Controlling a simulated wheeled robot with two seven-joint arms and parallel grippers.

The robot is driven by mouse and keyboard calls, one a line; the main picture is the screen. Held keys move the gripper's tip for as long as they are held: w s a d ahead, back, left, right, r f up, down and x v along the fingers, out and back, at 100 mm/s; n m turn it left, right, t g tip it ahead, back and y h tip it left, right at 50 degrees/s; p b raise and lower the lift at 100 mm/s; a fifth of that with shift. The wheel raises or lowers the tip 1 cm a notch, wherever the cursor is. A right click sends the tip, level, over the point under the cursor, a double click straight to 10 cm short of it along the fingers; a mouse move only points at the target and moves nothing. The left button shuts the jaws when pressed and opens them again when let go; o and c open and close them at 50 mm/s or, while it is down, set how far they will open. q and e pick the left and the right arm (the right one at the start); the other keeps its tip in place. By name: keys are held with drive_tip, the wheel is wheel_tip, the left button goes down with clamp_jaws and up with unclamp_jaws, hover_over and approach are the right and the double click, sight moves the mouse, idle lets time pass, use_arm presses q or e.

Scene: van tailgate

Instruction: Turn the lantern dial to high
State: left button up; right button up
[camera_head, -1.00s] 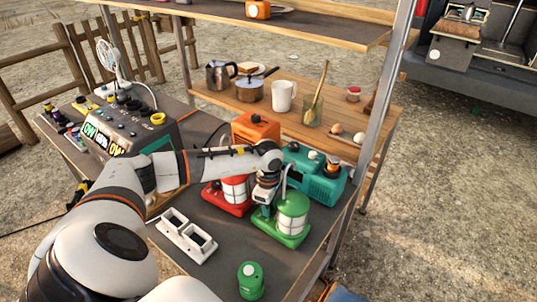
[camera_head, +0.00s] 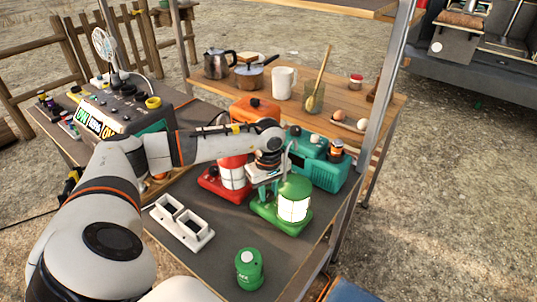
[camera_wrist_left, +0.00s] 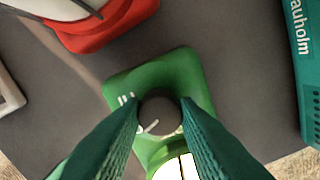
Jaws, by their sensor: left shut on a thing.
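The green lantern (camera_head: 293,207) stands upright on the dark tabletop, and its globe glows bright white. In the left wrist view its green base (camera_wrist_left: 160,75) carries a dark round dial (camera_wrist_left: 159,112) with a pale pointer line. White marks show on the base beside the dial. My left gripper (camera_head: 264,195) reaches down to the base beside the globe. Its two green fingers are shut on the dial, one on each side, in the left wrist view (camera_wrist_left: 160,118). The fingers hide part of the dial's surroundings. My right gripper is not in view.
A red lantern (camera_head: 232,172) stands close to the left, and a teal box (camera_head: 325,174) stands behind. A white two-slot holder (camera_head: 181,222) and a green canister (camera_head: 250,270) are nearer. A shelf post (camera_head: 378,120) rises at the right.

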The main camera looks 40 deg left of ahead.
sight(268, 193)
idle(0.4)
use_arm(q)
drive_tip(key=o, duration=1)
drive_tip(key=shift+r, duration=0.1)
wheel_tip(268, 193, up, 12)
drive_tip(key=shift+b, duration=0.4)
